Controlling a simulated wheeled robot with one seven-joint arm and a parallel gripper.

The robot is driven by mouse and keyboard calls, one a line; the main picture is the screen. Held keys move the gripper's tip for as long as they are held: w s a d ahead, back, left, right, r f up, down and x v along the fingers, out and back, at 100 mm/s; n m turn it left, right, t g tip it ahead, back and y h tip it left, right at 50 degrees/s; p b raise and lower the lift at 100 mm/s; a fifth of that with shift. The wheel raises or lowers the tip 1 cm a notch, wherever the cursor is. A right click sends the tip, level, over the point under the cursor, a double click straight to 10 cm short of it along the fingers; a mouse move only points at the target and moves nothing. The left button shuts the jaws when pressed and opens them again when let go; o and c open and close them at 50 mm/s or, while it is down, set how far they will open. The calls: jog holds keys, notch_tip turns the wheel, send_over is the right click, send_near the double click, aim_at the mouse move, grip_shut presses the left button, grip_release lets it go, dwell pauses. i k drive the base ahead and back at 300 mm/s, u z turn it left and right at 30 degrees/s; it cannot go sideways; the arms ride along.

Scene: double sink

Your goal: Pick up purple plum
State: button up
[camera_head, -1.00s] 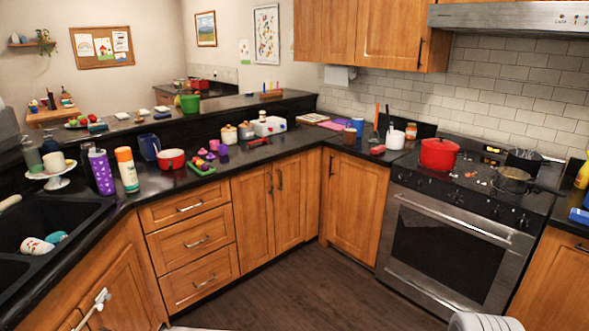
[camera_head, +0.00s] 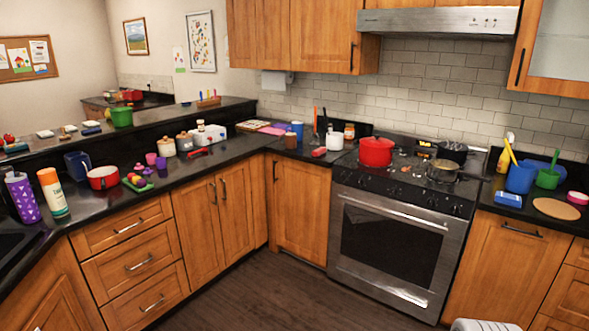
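A small dark purple round item (camera_head: 139,169), which looks like the plum, is among several colourful pieces of food on a green board (camera_head: 147,187). The board lies on the black counter left of the corner. The items are small and crowded, so I cannot tell the plum's outline clearly. A purple cup (camera_head: 161,163) and a pinkish cup (camera_head: 150,158) stand just behind the board.
A red pot (camera_head: 102,177) stands left of the board, with an orange-capped bottle (camera_head: 53,193) and a purple tumbler (camera_head: 22,197) farther left. Canisters (camera_head: 184,141) stand to the right. A raised ledge (camera_head: 150,130) runs behind. The floor (camera_head: 270,290) in front is clear.

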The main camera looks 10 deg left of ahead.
aim_at(141, 183)
jog(key=u, duration=0.65)
jog(key=i, duration=2.6)
jog(key=u, duration=1.4)
jog(key=i, duration=1.3)
jog(key=u, duration=1.85)
jog(key=i, duration=0.5)
jog(key=u, duration=0.45)
